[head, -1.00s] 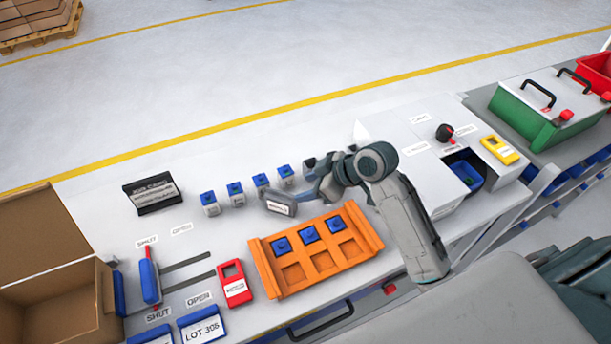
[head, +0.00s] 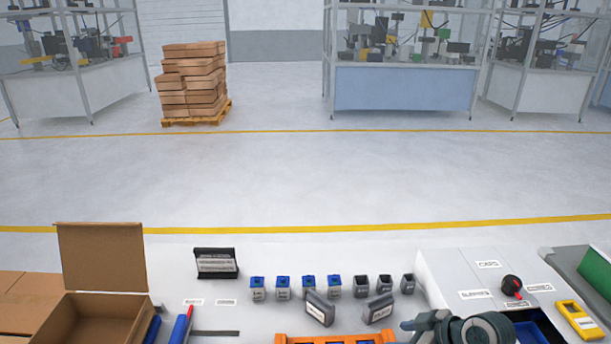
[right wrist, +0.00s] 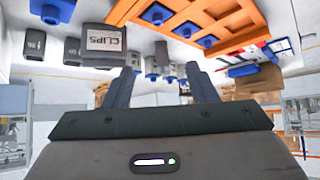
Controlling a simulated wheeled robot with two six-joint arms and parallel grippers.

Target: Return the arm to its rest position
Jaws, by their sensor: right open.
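My right arm (head: 465,328) shows at the bottom edge of the head view, right of the orange tray (head: 335,338). Its gripper (right wrist: 162,82) shows in the right wrist view, with two dark fingers apart and nothing between them. That view looks upside down. A dark block labelled CLIPS (right wrist: 103,45) and the orange tray with blue pieces (right wrist: 185,22) show beyond the fingers, apart from them. My left gripper is in neither view.
Two labelled dark blocks (head: 320,308) (head: 378,312) stand on the bench behind the tray. A row of small blue-topped (head: 308,288) and dark containers (head: 384,286) stands behind them. An open cardboard box (head: 105,315) is left; a white raised unit (head: 455,275) is right.

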